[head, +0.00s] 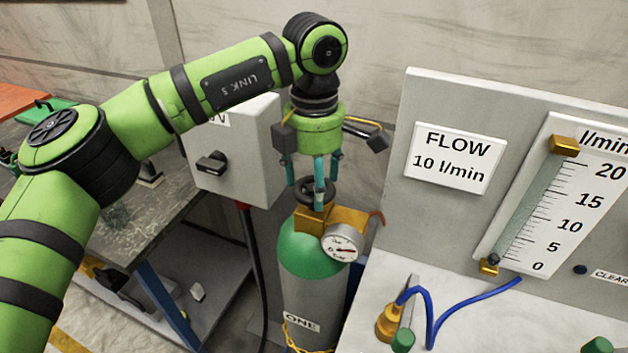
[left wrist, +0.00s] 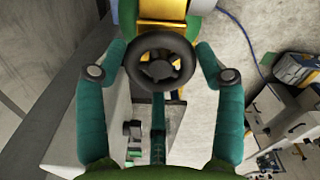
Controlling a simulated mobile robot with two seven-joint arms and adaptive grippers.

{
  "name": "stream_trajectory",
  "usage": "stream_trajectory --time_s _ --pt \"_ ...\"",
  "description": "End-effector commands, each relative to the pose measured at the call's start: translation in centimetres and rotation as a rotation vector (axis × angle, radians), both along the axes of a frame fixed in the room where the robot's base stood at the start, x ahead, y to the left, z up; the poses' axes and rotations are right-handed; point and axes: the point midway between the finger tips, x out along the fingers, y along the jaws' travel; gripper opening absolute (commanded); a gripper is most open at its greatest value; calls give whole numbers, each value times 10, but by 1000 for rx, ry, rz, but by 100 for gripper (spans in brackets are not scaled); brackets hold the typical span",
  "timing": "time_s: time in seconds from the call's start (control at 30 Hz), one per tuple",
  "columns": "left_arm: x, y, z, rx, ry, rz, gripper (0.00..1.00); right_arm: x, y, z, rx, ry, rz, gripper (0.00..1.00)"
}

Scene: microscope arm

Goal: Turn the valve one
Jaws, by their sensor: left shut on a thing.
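The gas cylinder (head: 305,264) has a green top and a label reading ONE. On it sit a brass valve body (head: 310,220), a round dial gauge (head: 342,243) and a black valve handwheel (head: 315,188). My left gripper (head: 318,200) points straight down over the handwheel, with its teal fingers around the wheel. In the left wrist view the handwheel (left wrist: 160,62) lies between the two fingertips of my left gripper (left wrist: 160,74), which is shut on it. The far side of the wheel's grip is partly hidden in the head view. My right gripper is not in view.
A panel with a FLOW 10 l/min sign (head: 450,158) and a flow scale (head: 550,200) stands on the right. A blue hose (head: 430,300) lies on the bench below it. A grey switch box (head: 240,150) is close on the left, beside a table (head: 130,235).

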Motion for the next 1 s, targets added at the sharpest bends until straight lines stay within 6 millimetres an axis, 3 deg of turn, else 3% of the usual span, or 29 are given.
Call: stream_trajectory --time_s 0.3,0.8,0.83,0.87,1.0 --pt "-2 0 -4 5 9 -110 36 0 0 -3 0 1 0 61" --pt "-2 0 -4 5 10 -128 36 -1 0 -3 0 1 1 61" --pt "-2 0 -4 5 10 -128 77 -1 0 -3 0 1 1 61" --pt "-2 0 -4 5 10 -128 89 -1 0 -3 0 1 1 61" --pt "-2 0 -3 3 6 -125 92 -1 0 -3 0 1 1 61"
